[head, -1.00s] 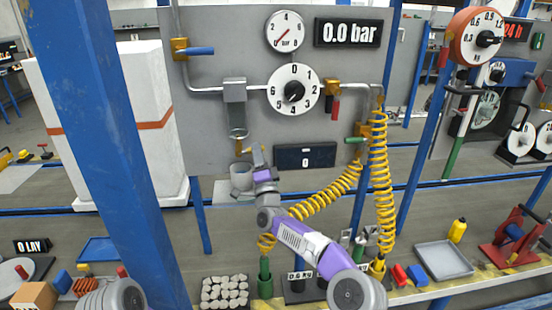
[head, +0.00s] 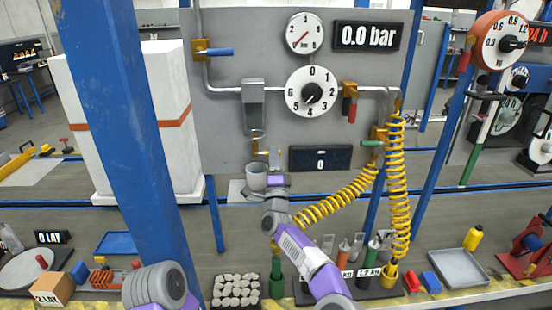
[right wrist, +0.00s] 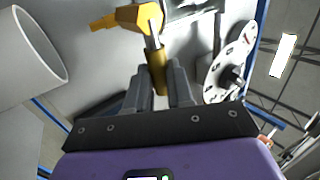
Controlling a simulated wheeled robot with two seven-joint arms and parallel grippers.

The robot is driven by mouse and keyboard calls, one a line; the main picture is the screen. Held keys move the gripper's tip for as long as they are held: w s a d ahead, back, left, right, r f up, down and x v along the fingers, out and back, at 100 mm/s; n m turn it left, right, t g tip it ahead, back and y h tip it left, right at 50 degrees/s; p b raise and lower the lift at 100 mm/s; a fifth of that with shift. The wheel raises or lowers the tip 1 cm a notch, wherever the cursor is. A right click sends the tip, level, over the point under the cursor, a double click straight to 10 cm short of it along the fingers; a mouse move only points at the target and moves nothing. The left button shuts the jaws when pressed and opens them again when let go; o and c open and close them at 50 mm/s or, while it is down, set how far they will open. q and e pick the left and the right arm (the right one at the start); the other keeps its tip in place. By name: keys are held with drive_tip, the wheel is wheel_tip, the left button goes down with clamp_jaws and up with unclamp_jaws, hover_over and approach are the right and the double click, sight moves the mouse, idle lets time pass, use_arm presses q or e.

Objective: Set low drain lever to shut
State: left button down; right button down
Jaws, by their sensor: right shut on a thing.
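The low drain valve (head: 256,148) is a small yellow fitting under the grey filter housing (head: 253,92) on the grey panel. In the right wrist view its yellow body (right wrist: 140,18) is at the top, with an orange-yellow lever (right wrist: 157,68) on a thin metal stem pointing toward my gripper. My right gripper (head: 275,168) is just below and right of the valve in the head view. In the right wrist view its two dark fingers (right wrist: 160,90) are shut on the lever's grip, one on each side. My left gripper is out of view.
A grey cup (head: 256,179) stands just left of my right gripper and shows large in the right wrist view (right wrist: 30,58). A numbered dial (head: 311,92) and a dark display (head: 320,158) are to the right. A yellow coiled hose (head: 340,200) hangs right of my forearm.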

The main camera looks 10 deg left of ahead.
drive_tip(key=shift+r, duration=0.1)
drive_tip(key=c, duration=1)
unclamp_jaws()
drive_tip(key=shift+a, duration=0.1)
drive_tip(key=shift+f, duration=0.2)
drive_tip(key=v, duration=0.7)
drive_tip(key=shift+s+b, duration=0.2)
drive_tip(key=shift+b, duration=0.2)
